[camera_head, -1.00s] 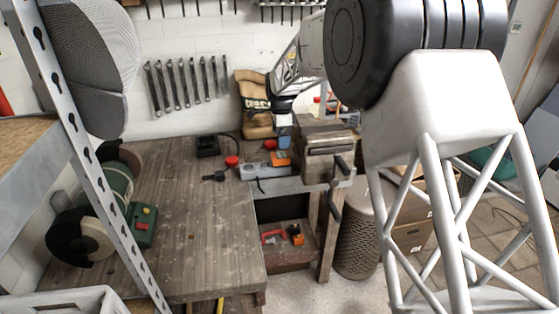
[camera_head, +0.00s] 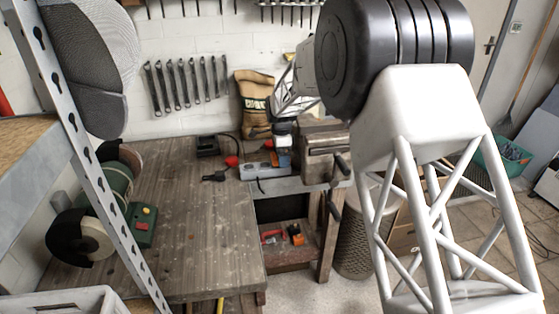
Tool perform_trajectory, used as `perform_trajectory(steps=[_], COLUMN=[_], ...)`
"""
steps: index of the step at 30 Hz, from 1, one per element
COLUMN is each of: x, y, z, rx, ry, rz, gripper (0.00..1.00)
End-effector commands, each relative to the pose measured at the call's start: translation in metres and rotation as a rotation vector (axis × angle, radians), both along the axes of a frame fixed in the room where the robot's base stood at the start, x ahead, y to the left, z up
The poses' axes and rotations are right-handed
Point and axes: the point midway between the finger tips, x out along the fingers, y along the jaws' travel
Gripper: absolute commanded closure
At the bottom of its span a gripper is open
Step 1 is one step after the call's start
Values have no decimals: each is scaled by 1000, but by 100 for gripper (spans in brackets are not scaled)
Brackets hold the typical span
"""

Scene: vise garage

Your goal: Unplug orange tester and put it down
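The orange tester (camera_head: 284,159) is small and blocky in the head view. It sits at the right end of a grey power strip (camera_head: 256,172) on the workbench, just left of the vise. It looks plugged into the strip, but the contact is too small to make out. My gripper (camera_head: 283,146) points down directly over the tester, its lower end at or very close to the tester's top. The fingers are tiny and partly lost against the tester, so I cannot tell whether they are open or touching it.
The vise (camera_head: 322,150) stands close on the right. A black plug (camera_head: 214,176) and a red object (camera_head: 232,161) lie left of the strip. The wooden bench top (camera_head: 190,235) is clear in front.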

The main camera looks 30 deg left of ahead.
Motion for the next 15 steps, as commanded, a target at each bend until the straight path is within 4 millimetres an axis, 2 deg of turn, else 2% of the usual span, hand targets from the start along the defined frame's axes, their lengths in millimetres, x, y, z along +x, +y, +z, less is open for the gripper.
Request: perform_trajectory(steps=[6,15], x=[0,0], y=[0,0], z=[-11,-13], rx=[1,1], ry=[-1,-1], rz=[0,0], gripper=[4,4])
